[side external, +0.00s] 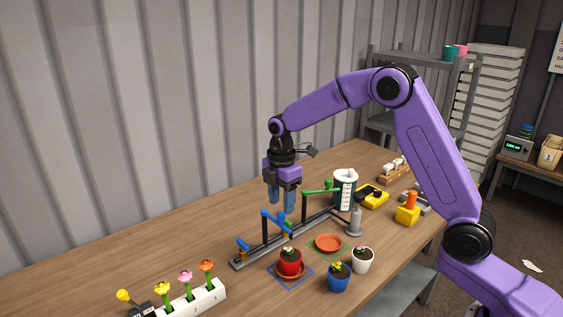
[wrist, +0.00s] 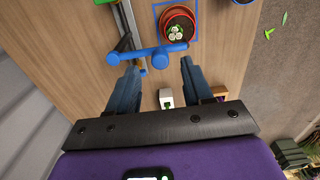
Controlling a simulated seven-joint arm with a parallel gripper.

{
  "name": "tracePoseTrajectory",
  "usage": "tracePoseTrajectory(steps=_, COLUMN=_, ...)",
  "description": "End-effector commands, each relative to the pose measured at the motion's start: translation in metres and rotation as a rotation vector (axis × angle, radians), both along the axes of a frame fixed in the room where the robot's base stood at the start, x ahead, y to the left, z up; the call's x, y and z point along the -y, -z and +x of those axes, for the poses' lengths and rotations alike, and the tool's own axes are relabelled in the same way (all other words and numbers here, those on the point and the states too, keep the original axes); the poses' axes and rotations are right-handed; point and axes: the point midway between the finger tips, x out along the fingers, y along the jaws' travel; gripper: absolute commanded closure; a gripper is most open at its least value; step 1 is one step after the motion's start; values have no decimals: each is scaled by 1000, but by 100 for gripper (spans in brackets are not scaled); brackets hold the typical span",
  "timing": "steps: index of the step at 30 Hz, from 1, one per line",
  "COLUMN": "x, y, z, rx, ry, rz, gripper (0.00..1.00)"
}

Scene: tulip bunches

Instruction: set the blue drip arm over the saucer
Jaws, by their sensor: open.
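The blue drip arm (side external: 273,219) sits on a dark post of the rail, with an upright blue knob; it also shows in the wrist view (wrist: 135,55). My gripper (side external: 283,207) is open, pointing down just above this arm. In the wrist view my gripper (wrist: 157,76) has its fingers apart, the knob appearing between and beyond the tips; contact cannot be told. A red pot (side external: 290,262) with a plant stands on a terracotta saucer (side external: 280,277) inside a blue square outline. An empty terracotta saucer (side external: 328,243) lies inside a green outline.
The rail (side external: 250,260) also carries a green arm (side external: 320,191) and a smaller blue piece (side external: 243,243). A blue pot (side external: 339,279) and a white pot (side external: 362,260) stand at the front. A flower block (side external: 192,299) is at the left. A white cylinder (side external: 345,188) stands behind.

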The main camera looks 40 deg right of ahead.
Motion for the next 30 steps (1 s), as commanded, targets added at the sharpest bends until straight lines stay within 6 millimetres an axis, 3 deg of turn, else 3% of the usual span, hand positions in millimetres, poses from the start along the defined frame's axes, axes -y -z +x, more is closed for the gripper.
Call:
tracePoseTrajectory(steps=9, x=0, y=-70, z=2, rx=7, ry=0, rz=1, gripper=50)
tracePoseTrajectory(steps=18, x=0, y=-124, z=1, rx=5, ry=0, rz=1, gripper=50)
tracePoseTrajectory(steps=24, x=0, y=-140, z=1, rx=2, ry=-1, rz=0, gripper=50)
tracePoseTrajectory(steps=30, x=0, y=-143, z=0, rx=1, ry=-1, rz=0, gripper=50)
